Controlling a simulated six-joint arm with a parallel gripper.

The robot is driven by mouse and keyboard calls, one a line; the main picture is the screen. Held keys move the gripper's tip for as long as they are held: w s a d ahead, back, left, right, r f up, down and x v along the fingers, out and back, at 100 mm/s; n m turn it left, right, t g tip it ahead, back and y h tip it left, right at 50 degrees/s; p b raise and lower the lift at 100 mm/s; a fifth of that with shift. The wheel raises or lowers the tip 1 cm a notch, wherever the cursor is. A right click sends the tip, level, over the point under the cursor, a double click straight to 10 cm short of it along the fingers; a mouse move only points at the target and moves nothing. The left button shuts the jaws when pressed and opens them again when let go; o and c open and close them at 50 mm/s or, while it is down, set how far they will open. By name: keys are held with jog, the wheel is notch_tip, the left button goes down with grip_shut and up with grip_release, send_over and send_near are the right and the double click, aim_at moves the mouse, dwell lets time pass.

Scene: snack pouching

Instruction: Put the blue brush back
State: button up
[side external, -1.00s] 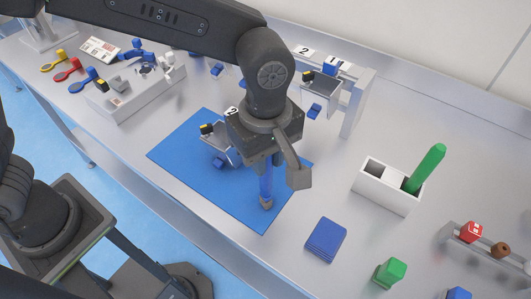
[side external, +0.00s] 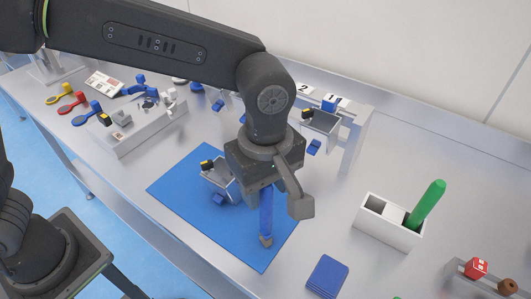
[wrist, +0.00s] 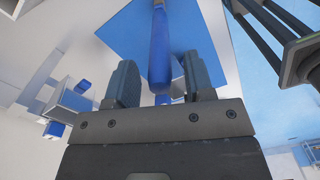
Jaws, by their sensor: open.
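The blue brush (side external: 266,215) is below my gripper (side external: 265,192), over the front part of the blue mat. Its handle points up toward the gripper and its pale brown tip is at the bottom; I cannot tell whether the tip touches the mat. In the wrist view, the brush handle (wrist: 159,50) runs between the two fingers of my open gripper (wrist: 161,80), with a gap on each side. The white holder (side external: 390,238) stands right of the mat.
The blue mat (side external: 180,185) holds a small open pouch stand (side external: 220,178). A blue stack (side external: 327,277) lies in front of the holder. A numbered stand (side external: 355,135) is behind the gripper.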

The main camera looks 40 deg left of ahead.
notch_tip(320, 180, up, 10)
jog(key=shift+f, duration=0.15)
jog(key=shift+a, duration=0.25)
jog(key=s+a+r+m+t+h, duration=0.1)
jog(key=a+m, duration=0.2)
jog(key=a, duration=0.5)
jog(key=s+a+r+m+t, duration=0.15)
jog(key=a+m, duration=0.25)
jog(key=a, duration=0.4)
jog(key=s+a+f+m+t+y, duration=0.1)
jog(key=s+a+f+m+t, duration=0.2)
jog(key=s+a+f+m, duration=0.3)
jog(key=s+a, duration=0.1)
jog(key=a, duration=0.2)
jog(key=shift+a+f, duration=0.15)
jog(key=shift+a, duration=0.1)
